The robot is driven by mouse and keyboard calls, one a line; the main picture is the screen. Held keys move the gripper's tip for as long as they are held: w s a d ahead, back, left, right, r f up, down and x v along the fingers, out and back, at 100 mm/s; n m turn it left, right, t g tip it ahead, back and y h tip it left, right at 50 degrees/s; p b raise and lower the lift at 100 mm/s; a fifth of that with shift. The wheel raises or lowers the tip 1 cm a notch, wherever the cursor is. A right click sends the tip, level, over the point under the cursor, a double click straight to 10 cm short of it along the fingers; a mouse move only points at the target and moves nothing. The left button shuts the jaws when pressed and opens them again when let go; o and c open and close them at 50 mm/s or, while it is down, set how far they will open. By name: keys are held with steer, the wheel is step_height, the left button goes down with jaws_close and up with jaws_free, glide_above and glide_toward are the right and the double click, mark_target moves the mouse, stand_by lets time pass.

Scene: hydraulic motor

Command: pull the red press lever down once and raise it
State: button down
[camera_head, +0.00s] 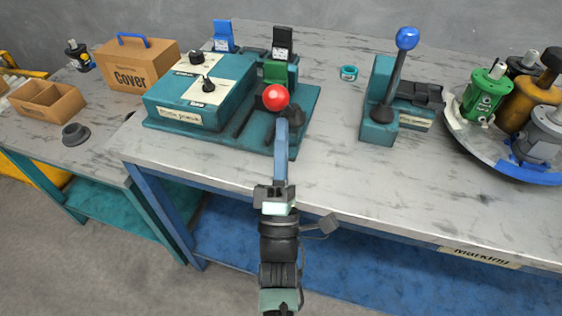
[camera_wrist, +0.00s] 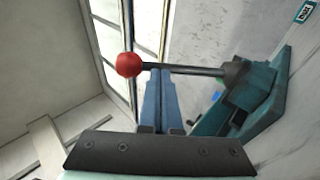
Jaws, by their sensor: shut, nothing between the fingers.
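The red ball knob (camera_head: 276,97) of the press lever shows in front of the teal press. In the wrist view the red knob (camera_wrist: 130,65) is at the left end of a dark lever shaft (camera_wrist: 195,70), which runs right to a dark pivot on the teal press body (camera_wrist: 265,105). My gripper (camera_head: 281,122) has long blue fingers that lie together, shut and empty. In the wrist view the fingertips (camera_wrist: 160,72) are at the shaft, just right of the knob. I cannot tell whether they touch it. The head view shows the fingers reaching up to just below the knob.
The teal control box (camera_head: 202,92) stands left of the lever. A second press with a blue-knobbed lever (camera_head: 407,38) stands to the right, beside a round tray (camera_head: 470,145) of motor parts. The front table area right of my gripper is clear.

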mark_target(284, 108)
steer(key=shift+w+r, duration=0.45)
steer(key=shift+w, duration=0.1)
steer(key=shift+r, duration=0.1)
steer(key=r+g+p, duration=0.1)
steer(key=p, duration=0.3)
steer(key=w+r+m+g+p, duration=0.1)
steer(key=r+p, duration=0.1)
steer(key=p, duration=0.2)
steer(key=shift+w+d+h, duration=0.1)
steer(key=shift+d+h, duration=0.1)
steer(key=shift+h, duration=0.1)
steer(key=w+d+r+m+g+p, duration=0.1)
steer(key=w+g+p, duration=0.4)
steer(key=p, duration=1.1)
steer(key=shift+w+d+r+m+p, duration=0.2)
steer(key=shift+d+r+m+p, duration=0.15)
steer(key=shift+r, duration=0.4)
steer(key=shift+d+r, duration=0.1)
steer(key=shift+r, duration=0.05)
